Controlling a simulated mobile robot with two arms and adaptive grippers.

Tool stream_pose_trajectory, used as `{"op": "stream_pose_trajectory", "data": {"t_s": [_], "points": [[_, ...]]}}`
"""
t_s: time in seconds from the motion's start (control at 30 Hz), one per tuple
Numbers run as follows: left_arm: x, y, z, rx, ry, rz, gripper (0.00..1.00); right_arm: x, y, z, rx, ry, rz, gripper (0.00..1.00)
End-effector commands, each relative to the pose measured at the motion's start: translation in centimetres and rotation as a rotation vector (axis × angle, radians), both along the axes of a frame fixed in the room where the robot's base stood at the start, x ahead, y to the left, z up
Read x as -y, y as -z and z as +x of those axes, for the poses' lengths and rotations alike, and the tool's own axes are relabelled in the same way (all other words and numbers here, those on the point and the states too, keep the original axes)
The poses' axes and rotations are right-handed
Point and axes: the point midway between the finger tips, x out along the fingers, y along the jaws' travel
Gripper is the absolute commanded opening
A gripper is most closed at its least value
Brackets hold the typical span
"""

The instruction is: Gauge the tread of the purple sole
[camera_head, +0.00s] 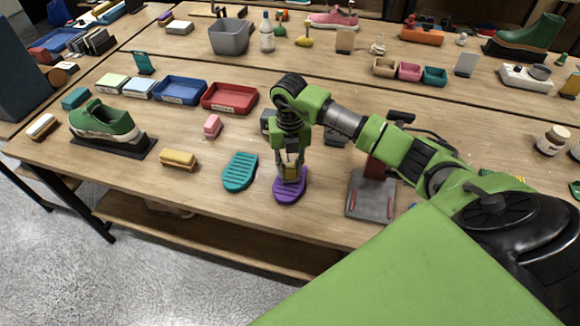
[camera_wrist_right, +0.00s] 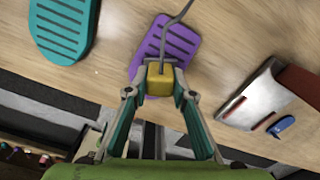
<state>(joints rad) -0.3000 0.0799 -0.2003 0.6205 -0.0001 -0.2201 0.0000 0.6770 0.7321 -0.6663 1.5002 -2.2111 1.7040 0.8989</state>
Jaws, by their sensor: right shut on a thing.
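The purple sole (camera_head: 289,190) lies flat on the table near the front edge, with dark grooves across it. It also shows in the right wrist view (camera_wrist_right: 178,36). My right gripper (camera_head: 290,172) is directly over the sole, pointing down. It is shut on a yellow block-shaped gauge (camera_wrist_right: 160,82) with a thin grey rod or wire that reaches out over the sole. I cannot tell whether the gauge touches the tread. The gripper hides part of the sole. My left gripper is not in view.
A teal sole (camera_head: 240,172) lies just left of the purple one. A grey metal stand (camera_head: 370,205) with a dark red block is to the right. A yellow brush (camera_head: 179,160), a red tray (camera_head: 230,97) and a green shoe (camera_head: 103,122) on a black base stand farther left.

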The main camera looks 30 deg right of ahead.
Motion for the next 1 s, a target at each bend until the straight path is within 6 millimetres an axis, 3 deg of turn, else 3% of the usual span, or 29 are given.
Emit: {"op": "stream_pose_trajectory", "data": {"t_s": [1.0], "points": [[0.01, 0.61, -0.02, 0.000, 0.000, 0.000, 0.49, 0.03, 0.73, 0.02, 0.001, 0.000, 0.000, 0.06]]}}
